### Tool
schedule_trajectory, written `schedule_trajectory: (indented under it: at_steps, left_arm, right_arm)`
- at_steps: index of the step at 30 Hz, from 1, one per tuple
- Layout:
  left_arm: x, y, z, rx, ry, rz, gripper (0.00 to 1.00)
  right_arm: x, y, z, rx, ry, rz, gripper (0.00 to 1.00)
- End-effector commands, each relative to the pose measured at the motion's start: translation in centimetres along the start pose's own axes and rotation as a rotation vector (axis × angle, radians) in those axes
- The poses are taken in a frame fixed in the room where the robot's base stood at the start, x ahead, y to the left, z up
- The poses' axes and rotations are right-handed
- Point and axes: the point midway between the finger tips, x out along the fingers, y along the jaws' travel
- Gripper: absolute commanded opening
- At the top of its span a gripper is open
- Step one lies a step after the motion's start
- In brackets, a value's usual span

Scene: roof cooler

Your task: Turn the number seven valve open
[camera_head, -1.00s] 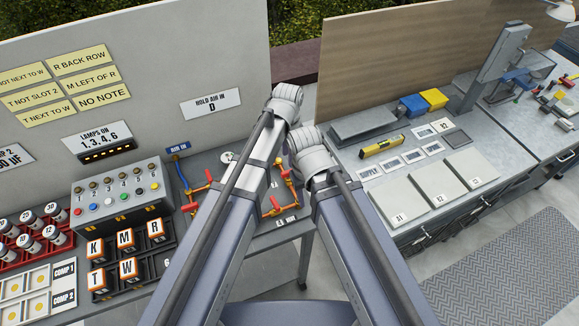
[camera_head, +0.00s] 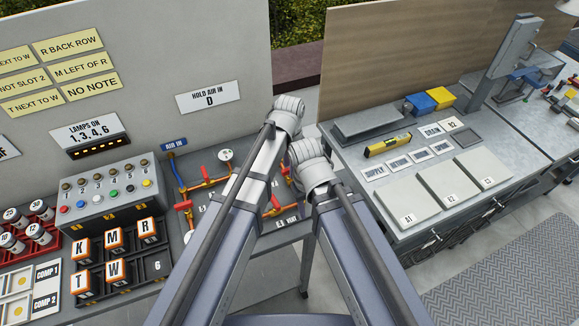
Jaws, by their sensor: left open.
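Several are left of my arms, such as an upper red handle (camera_head: 208,173) and a lower one (camera_head: 184,205). Others, such as a red handle (camera_head: 276,204), show between my arms. I cannot read which valve is number seven, and my left arm hides part of the pipework. My left arm (camera_head: 272,150) reaches over the bench, with its gripper open and apart from the visible valves; its fingers are hard to make out. My right arm (camera_head: 318,172) is beside it; its gripper is hidden.
A blue AIR IN fitting (camera_head: 173,160) and a gauge (camera_head: 225,155) adjoin the pipework. A grey lamp box (camera_head: 110,212) and lettered blocks (camera_head: 115,242) stand left. Another bench (camera_head: 470,137) stands right.

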Motion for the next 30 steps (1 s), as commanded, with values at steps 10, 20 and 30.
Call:
schedule_trajectory:
  at_steps: [10,20,30]
  left_arm:
    - [-0.01,0.00,0.00,0.000,0.000,0.000,0.10]
    - [-0.01,0.00,0.00,0.000,0.000,0.000,0.00]
    - [0.00,0.01,0.00,-0.024,0.000,0.000,0.00]
  right_arm:
    - [-0.01,0.00,0.00,0.000,0.000,0.000,0.47]
    - [-0.01,0.00,0.00,0.000,0.000,0.000,0.47]
    - [0.00,0.00,0.00,0.000,0.000,0.000,0.47]
